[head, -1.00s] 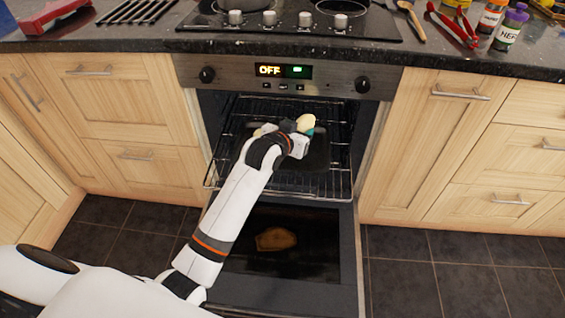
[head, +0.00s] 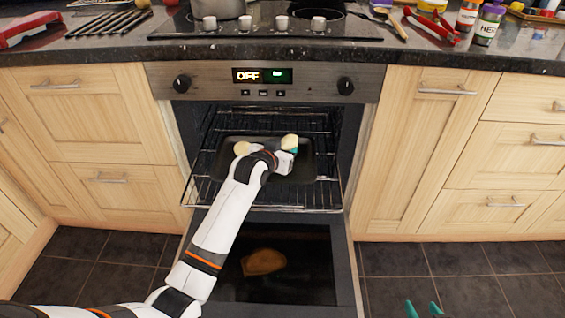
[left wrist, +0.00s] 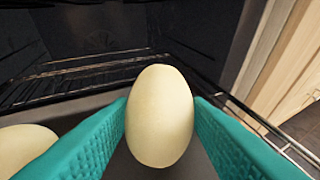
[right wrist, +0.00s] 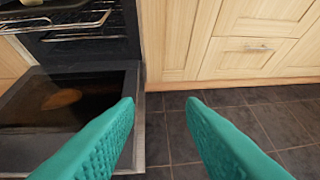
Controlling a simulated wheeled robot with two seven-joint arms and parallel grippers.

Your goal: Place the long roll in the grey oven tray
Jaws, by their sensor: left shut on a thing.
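The dark grey oven tray (head: 305,168) sits on the pulled-out wire rack of the open oven. My left gripper (head: 287,150) is over the tray and shut on a pale, smooth, rounded roll (head: 290,140). In the left wrist view this roll (left wrist: 160,115) is between the teal fingers, seen mostly end-on, so its length is unclear. I cannot tell whether it touches the tray. A second pale roll (head: 241,148) is at the tray's left side, and it also shows in the left wrist view (left wrist: 22,148). My right gripper (right wrist: 165,110) is open and empty, low outside the oven.
The oven door (head: 315,270) is folded down, with a brown bread-like shape (head: 264,262) on its dark glass. Wire rack edges (head: 325,195) surround the tray. Wooden cabinets (head: 425,150) flank the oven. The counter above holds a hob (head: 265,28), jars and utensils. The floor at right is clear.

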